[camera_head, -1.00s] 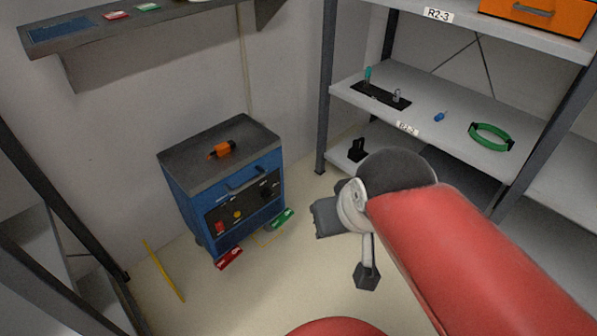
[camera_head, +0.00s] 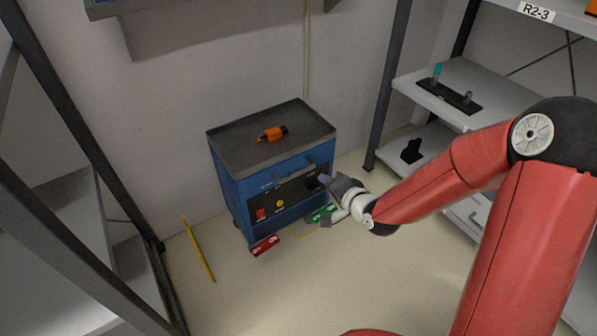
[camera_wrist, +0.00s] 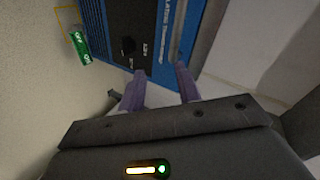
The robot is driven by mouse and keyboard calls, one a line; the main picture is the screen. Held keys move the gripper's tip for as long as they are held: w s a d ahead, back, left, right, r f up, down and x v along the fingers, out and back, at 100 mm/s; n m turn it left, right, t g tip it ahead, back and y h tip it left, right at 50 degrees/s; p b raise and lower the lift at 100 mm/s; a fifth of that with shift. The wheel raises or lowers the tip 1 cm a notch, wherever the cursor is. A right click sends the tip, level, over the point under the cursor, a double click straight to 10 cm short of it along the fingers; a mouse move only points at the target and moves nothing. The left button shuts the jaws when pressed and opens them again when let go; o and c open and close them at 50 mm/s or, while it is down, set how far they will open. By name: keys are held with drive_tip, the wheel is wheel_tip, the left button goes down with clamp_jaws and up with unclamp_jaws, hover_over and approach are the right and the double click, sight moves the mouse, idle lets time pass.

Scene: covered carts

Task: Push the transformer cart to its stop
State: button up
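The transformer cart (camera_head: 240,185) is a blue cabinet with a dark grey top, a front handle (camera_head: 290,172) and a black panel with red and yellow controls. It stands near the back wall. My gripper (camera_head: 328,182) is at the right end of its front, just below the handle's right end. In the wrist view, two purple fingers (camera_wrist: 160,82) stand apart with nothing between them, facing the cart's blue and black front (camera_wrist: 160,35). I cannot tell whether they touch it. No stop can be made out behind the cart.
An orange-and-black tool (camera_head: 272,134) lies on the cart's top. A yellow strip (camera_head: 198,250) lies left. Shelving stands on both sides; the front floor is clear.

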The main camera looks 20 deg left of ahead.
sight(297, 171)
drive_tip(key=w+a+f+m+y, duration=0.1)
drive_tip(key=a, duration=0.2)
drive_tip(key=w+a+m+y, duration=0.1)
drive_tip(key=w+a, duration=0.1)
drive_tip(key=a, duration=0.2)
drive_tip(key=w+a+f+m+t+y, duration=0.1)
drive_tip(key=a, duration=0.2)
drive_tip(key=shift+w+a+f, duration=0.15)
drive_tip(key=shift+w+f, duration=0.05)
drive_tip(key=shift+f, duration=0.15)
drive_tip(key=shift+c, duration=0.3)
clamp_jaws()
